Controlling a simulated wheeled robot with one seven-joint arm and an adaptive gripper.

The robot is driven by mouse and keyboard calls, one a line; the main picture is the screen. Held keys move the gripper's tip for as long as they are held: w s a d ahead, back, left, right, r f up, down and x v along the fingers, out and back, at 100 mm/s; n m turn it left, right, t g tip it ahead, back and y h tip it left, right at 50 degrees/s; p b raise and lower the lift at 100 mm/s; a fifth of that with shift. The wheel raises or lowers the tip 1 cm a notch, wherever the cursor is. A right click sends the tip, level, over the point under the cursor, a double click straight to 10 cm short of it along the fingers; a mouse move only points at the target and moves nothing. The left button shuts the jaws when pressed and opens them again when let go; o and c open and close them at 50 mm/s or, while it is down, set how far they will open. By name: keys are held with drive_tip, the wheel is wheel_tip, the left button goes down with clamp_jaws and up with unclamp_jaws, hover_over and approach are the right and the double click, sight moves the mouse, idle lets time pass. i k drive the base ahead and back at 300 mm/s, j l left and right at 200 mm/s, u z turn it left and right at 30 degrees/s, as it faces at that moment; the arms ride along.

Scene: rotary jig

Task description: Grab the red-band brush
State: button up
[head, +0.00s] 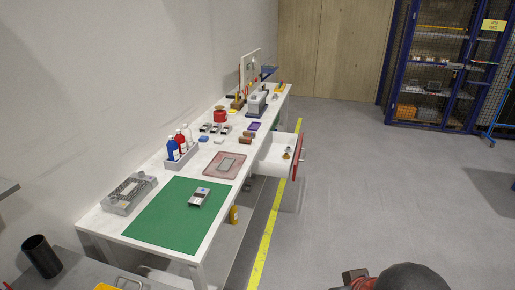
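I cannot make out a brush with a red band in the head view; things on the bench are too small to tell. A small dark and tan item (287,153) lies in the open drawer (273,160) on the bench's right side; I cannot tell whether it is a brush. The drawer's front (299,157) is red. A dark rounded part of my own body shows at the bottom edge, right of centre. My gripper's fingers are not in view.
The long white bench (186,172) runs along the left wall. It holds a green mat (165,222) with a small grey device (199,196), a bottle rack (182,155), a pink tray (240,160) and a grey fixture (130,191). The floor right of the yellow line (268,232) is clear.

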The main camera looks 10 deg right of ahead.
sight(245, 140)
drive_tip(key=i+l+u, duration=0.3)
drive_tip(key=i+l, duration=0.5)
drive_tip(key=i, duration=0.3)
drive_tip(key=i+l+u, duration=0.1)
drive_tip(key=i, duration=0.45)
drive_tip(key=i+l, duration=0.4)
drive_tip(key=i+l+u, duration=0.1)
drive_tip(key=i+l, duration=0.2)
drive_tip(key=i, duration=0.35)
drive_tip(key=i+l, duration=0.3)
drive_tip(key=i, duration=0.2)
drive_tip(key=u, duration=0.05)
